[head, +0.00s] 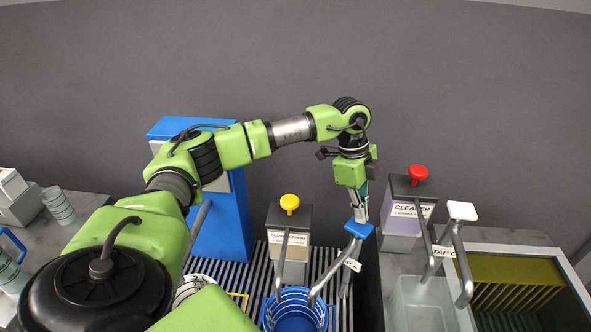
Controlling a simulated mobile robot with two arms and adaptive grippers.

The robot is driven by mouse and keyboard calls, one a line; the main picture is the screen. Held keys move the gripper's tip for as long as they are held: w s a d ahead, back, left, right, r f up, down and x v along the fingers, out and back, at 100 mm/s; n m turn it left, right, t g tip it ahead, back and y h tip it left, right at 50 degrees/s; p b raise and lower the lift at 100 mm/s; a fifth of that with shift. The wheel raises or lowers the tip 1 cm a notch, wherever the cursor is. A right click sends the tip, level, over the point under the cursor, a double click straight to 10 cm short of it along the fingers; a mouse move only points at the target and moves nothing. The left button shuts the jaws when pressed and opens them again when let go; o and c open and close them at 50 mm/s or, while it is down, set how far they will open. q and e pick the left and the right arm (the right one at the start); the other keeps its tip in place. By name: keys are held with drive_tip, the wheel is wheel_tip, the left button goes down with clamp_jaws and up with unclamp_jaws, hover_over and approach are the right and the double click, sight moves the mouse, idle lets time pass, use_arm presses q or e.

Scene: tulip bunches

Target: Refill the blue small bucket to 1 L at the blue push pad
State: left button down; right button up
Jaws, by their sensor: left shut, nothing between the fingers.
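The blue push pad (359,230) sits on top of the tap post labelled as a tap, at the middle right. My left gripper (360,213) is shut and empty and points straight down at the pad. Its fingertips are at the pad's top and appear to touch it. The blue small bucket (293,319) stands below the tap's curved grey spout (321,285), at the bottom edge of the picture. Its front is cut off, and I cannot tell the water level inside. My right gripper is not in view.
A flower food dispenser with a yellow knob (289,203) stands behind the bucket on a slatted grate (256,268). A cleaner dispenser with a red knob (418,173), a white-pad tap (462,211) and a clear basin (420,299) are at right. A tall blue unit (226,222) stands behind my arm.

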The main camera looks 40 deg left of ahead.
sight(359, 226)
use_arm(q)
drive_tip(key=shift+f, duration=0.1)
drive_tip(key=shift+f+b, duration=0.85)
drive_tip(key=shift+f, duration=0.85)
drive_tip(key=shift+r, duration=0.1)
idle(6.1)
